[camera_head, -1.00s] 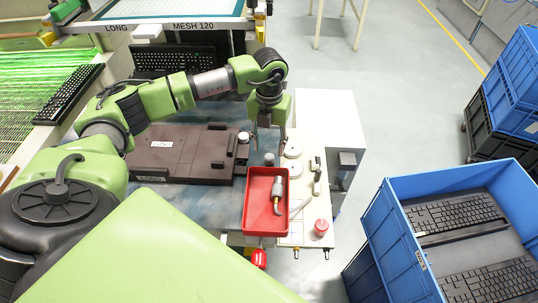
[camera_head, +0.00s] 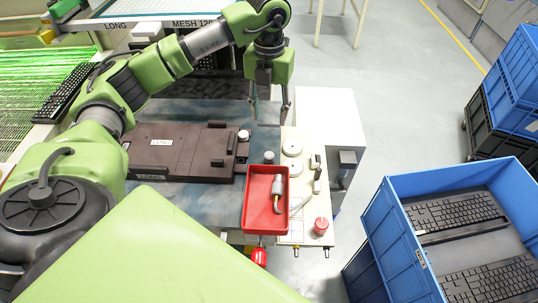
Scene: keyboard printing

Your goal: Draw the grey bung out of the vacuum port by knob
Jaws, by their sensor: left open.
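My left gripper (camera_head: 269,108) is open and empty, pointing down above the back edge of the work table, with its two fingers apart. A dark brown fixture (camera_head: 185,160) lies on the table. A pale round knob (camera_head: 243,135) stands at its right end, in front of and left of the fingers. A small grey cylindrical piece (camera_head: 269,157) stands between the fixture and the cream panel, in front of the gripper. I cannot tell which of these is the bung, and the port itself is not clear. My right gripper is not in view.
A red tray (camera_head: 250,215) holds a metal tool with a bent end (camera_head: 279,192). The cream panel (camera_head: 305,228) carries round pads, a small lever and a red button (camera_head: 321,227). A blue crate (camera_head: 395,245) with keyboards stands at right. Bare table lies left of the tray.

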